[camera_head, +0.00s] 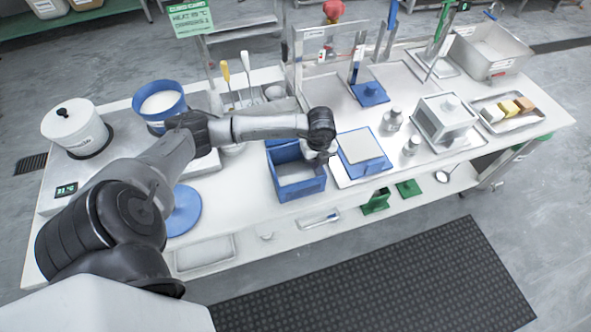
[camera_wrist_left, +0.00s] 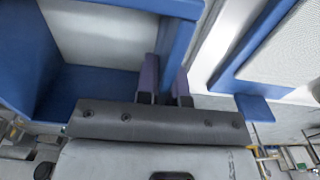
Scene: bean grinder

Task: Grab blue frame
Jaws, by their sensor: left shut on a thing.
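The blue frame (camera_head: 300,188) is a box-like blue piece with a pale grey inside, standing on the white bench near its front edge. The arm hides part of the frame's back edge in the head view. My right gripper is not in view.
A blue pot (camera_head: 160,101) and a white lidded pot (camera_head: 72,124) stand at the left. Several metal containers and a grey machine (camera_head: 445,117) stand further right.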

